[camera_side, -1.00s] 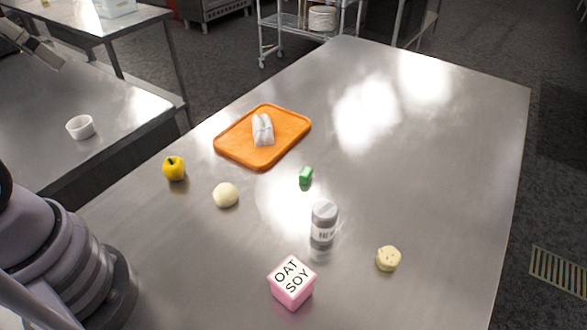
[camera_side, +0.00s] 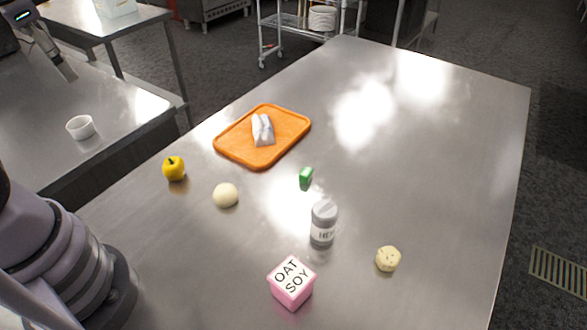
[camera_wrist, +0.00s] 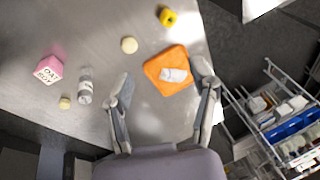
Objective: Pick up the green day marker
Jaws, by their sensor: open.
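The green day marker (camera_side: 306,176) is a small green block on the steel table, between the orange tray and the grey-capped bottle in the side view. I cannot make it out in the wrist view, where my left finger covers part of the table between bottle and tray. My gripper (camera_wrist: 163,72) is open and empty, its fingers spread high above the table. In the side view its end (camera_side: 62,65) shows at the upper left edge, well away from the marker.
The orange tray (camera_side: 228,148) bears a white wrapped item (camera_side: 262,130). Around the marker stand the bottle (camera_side: 323,223), a pale ball (camera_side: 225,195), a yellow pepper-like item (camera_side: 174,169), a pink OAT SOY box (camera_side: 291,284) and a pale yellow piece (camera_side: 388,259). The table's right side is clear.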

